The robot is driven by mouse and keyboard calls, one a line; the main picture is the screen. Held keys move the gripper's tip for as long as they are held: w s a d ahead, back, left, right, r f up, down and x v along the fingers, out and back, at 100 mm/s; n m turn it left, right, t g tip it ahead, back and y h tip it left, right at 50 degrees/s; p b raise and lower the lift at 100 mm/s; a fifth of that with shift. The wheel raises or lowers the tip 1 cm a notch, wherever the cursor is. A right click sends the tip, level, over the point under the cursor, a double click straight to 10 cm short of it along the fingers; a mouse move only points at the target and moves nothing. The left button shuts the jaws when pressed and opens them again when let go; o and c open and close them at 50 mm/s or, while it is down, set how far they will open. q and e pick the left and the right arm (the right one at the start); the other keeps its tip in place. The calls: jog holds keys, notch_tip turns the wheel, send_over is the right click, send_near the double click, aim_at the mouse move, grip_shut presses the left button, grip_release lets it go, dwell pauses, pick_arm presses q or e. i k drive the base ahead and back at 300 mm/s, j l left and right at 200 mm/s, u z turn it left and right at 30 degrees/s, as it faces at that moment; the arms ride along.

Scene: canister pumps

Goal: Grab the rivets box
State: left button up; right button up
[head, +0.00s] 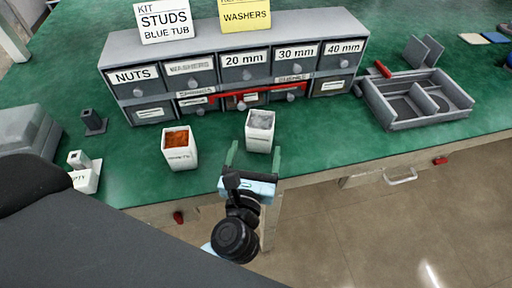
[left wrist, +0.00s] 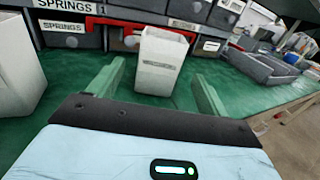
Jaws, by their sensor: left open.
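A white open-topped box with grey contents (head: 260,131) stands upright on the green bench in front of the drawers. Its small front label is too blurred to read, so I cannot tell for sure that it is the rivets box. A second white box with orange-brown contents (head: 179,148) stands to its left, its label also unclear. My left gripper (head: 254,162) is open and empty, just in front of the grey-filled box. In the left wrist view that box (left wrist: 161,62) appears between the two green fingers, beyond them. My right gripper is not in view.
A grey drawer unit (head: 150,92) with labelled drawers stands behind the boxes. A red bar crosses its lower drawers. A grey divided tray (head: 420,122) is at the right. Bench between is clear.

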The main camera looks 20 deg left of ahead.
aim_at(178, 147)
jog(key=k+u, duration=0.2)
jog(key=u, duration=0.3)
jog(key=i+l+u, duration=0.1)
jog(key=u, duration=0.6)
jog(key=i, duration=0.1)
